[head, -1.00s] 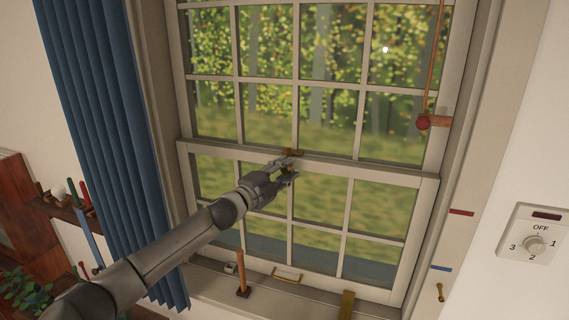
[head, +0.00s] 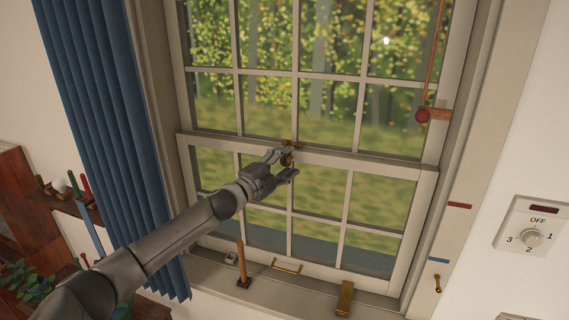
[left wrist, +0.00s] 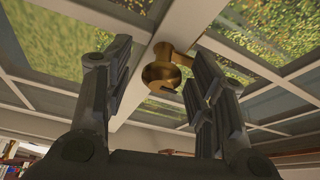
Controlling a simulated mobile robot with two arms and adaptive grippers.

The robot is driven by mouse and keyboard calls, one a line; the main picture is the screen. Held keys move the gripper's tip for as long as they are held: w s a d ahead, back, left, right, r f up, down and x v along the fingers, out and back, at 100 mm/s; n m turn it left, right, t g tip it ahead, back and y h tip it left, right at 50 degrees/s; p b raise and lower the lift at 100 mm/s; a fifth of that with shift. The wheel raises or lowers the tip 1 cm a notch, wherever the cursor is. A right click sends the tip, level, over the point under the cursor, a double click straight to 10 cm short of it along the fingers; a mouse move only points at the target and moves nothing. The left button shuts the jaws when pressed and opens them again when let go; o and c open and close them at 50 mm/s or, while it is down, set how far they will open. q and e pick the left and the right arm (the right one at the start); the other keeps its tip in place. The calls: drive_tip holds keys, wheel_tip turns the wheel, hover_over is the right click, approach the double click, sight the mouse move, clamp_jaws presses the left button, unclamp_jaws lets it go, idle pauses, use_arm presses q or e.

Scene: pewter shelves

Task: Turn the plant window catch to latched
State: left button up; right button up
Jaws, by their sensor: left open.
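The brass window catch (head: 291,144) sits on the meeting rail (head: 340,160) of the sash window. In the left wrist view the catch (left wrist: 160,74) shows a round knob and a short arm reaching to the right. My left gripper (head: 290,165) is open at the rail, just below the catch. In the left wrist view its two fingers (left wrist: 160,85) stand apart, with the knob seen in the gap between them. I cannot tell whether either finger touches it. The gripper partly hides the catch in the head view. My right gripper is not in view.
A blue curtain (head: 105,130) hangs at the left. A wooden-handled tool (head: 242,265), a brass pull (head: 286,266) and a brass piece (head: 345,298) are along the sill. A red ball on a rod (head: 422,115) and a dial (head: 531,238) are at the right.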

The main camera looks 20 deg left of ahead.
use_arm(q)
drive_tip(key=v, duration=1.2)
idle(0.5)
